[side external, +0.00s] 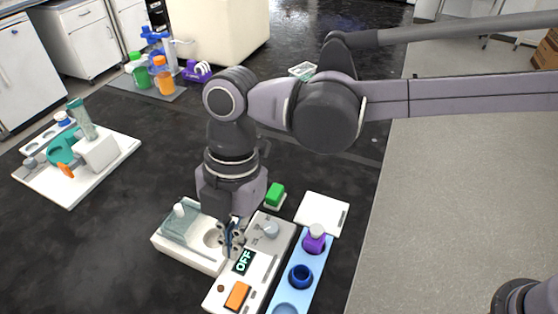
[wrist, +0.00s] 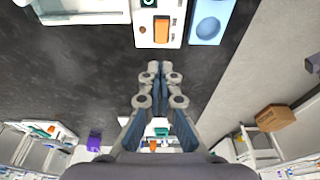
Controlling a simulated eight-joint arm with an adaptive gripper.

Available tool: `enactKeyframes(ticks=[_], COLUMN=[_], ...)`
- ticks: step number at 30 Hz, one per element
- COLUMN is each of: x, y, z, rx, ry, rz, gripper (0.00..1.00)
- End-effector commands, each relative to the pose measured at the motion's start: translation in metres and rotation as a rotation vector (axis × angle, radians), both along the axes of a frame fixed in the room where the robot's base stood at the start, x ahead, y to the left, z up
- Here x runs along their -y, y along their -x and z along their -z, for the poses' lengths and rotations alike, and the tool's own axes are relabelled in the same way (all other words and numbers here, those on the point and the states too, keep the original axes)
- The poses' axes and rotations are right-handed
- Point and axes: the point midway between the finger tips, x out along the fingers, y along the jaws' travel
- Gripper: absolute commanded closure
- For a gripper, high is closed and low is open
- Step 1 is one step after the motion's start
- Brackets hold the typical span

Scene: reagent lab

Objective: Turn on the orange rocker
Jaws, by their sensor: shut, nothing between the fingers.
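The orange rocker (side external: 237,296) sits at the near end of a white control panel (side external: 219,299), just below a small dark display (side external: 243,262) that reads OFF. The rocker also shows at the top of the wrist view (wrist: 162,30). My gripper (side external: 232,250) is shut and empty, pointing down over the panel's left edge beside the display, a little farther back than the rocker. In the wrist view my closed fingers (wrist: 153,68) lie below the rocker in the picture, apart from it. Whether the fingertips touch anything is hard to tell.
A blue rack (side external: 318,270) with a purple-bodied bottle (side external: 314,240) stands right of the panel. A white device (side external: 187,257) stands left. A grey knob (side external: 271,230) and a green block (side external: 275,194) are behind. Dark bench is clear at the front left.

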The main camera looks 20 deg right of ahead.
Motion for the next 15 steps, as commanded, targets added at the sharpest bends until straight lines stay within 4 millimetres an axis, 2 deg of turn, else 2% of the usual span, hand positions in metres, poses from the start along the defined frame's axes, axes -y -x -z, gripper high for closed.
enactKeyframes(ticks=[15], x=[-0.011], y=[0.011], z=[0.091], rx=[0.001], ry=[-0.001], rz=[0.001], gripper=[1.0])
